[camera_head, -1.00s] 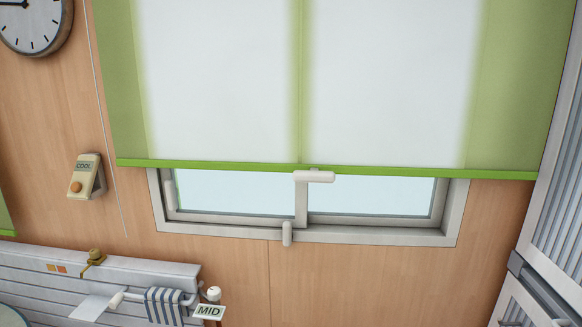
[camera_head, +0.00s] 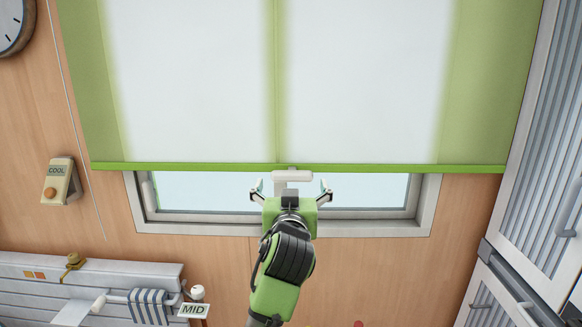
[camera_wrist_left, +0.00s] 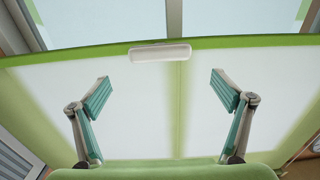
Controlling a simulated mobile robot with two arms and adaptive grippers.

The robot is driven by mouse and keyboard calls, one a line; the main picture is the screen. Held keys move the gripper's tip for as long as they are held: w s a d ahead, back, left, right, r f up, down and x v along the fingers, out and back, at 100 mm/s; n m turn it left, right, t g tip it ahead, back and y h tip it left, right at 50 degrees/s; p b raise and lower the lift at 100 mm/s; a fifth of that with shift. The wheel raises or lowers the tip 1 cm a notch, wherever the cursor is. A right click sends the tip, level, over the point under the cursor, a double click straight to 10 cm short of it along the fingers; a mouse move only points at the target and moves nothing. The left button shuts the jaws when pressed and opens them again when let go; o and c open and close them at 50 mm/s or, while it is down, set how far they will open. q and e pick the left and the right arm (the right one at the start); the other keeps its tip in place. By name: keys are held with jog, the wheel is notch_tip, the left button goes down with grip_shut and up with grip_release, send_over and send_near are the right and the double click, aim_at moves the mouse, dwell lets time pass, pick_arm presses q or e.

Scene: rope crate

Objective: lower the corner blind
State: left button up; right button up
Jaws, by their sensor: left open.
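The green-edged blind (camera_head: 190,80) hangs part-way over the window, and its bright green bottom bar (camera_head: 180,166) leaves a low strip of glass bare. A white pull handle (camera_head: 291,176) hangs at the middle of the bar; it also shows in the left wrist view (camera_wrist_left: 160,53). My left gripper (camera_head: 291,185) is open in front of the window, with its fingers spread left and right of the handle. In the left wrist view the open fingers (camera_wrist_left: 160,85) are empty and stand short of the handle. My right gripper is not in view.
The white window frame (camera_head: 428,206) surrounds the bare glass. A radiator (camera_head: 40,275) with a striped towel (camera_head: 148,306) is at lower left. A tall ribbed cabinet (camera_head: 512,140) stands at right.

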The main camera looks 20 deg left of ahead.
aim_at(292, 174)
pick_arm(q)
jog(key=p+x, duration=0.3)
jog(key=x, duration=0.5)
jog(key=shift+w+a+f, duration=0.1)
jog(key=shift+w+a, duration=0.05)
jog(key=shift+w, duration=0.1)
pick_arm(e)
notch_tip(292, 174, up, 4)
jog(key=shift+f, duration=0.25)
